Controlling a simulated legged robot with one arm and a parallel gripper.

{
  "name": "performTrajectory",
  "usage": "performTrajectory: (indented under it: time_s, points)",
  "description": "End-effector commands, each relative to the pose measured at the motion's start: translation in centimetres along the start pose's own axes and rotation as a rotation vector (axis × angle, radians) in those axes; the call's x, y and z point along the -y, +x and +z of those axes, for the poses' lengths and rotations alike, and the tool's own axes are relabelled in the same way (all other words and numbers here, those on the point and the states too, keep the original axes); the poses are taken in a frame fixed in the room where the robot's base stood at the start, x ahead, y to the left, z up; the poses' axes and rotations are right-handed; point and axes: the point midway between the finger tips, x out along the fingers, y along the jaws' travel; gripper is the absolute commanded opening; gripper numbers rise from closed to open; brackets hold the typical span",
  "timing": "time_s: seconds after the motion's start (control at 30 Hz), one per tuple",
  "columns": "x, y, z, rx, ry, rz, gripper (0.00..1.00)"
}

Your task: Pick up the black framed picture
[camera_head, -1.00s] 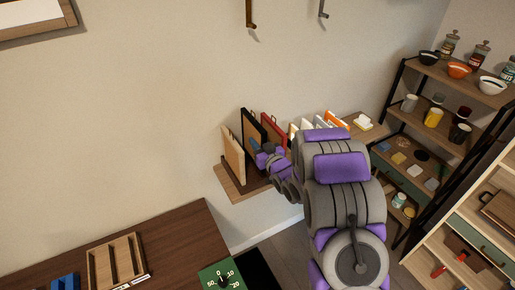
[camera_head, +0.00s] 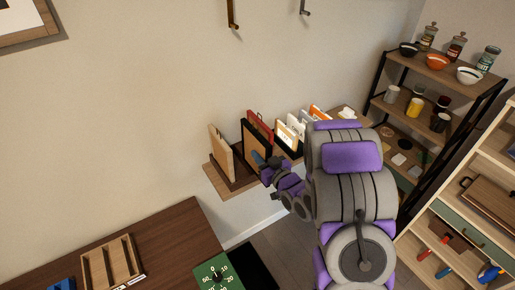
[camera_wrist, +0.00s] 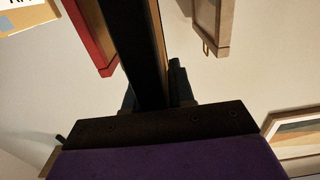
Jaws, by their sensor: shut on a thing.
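The black framed picture (camera_head: 251,137) stands roughly upright at the wall shelf, between a light wooden frame and a red frame. My gripper (camera_head: 262,162) is shut on its near edge. In the wrist view the black frame (camera_wrist: 128,45) runs down between the fingers of my gripper (camera_wrist: 150,98), with a strip of wood colour along its right side. The lower part of the frame is hidden behind the gripper, so I cannot tell whether it still touches the shelf.
The light wooden frame (camera_head: 220,153) is close on the left and the red frame (camera_head: 262,124) close behind to the right. A dark table (camera_head: 170,230) is at lower left; shelving units (camera_head: 440,85) are at right.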

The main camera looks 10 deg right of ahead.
Motion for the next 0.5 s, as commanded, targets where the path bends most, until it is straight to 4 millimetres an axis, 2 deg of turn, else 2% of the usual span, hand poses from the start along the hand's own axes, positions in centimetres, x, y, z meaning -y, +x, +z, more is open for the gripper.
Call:
performTrajectory:
  time_s: [0.5]
  points:
    - [-0.2,-2.1,-0.8,-0.014,-0.003,0.007,0.00]
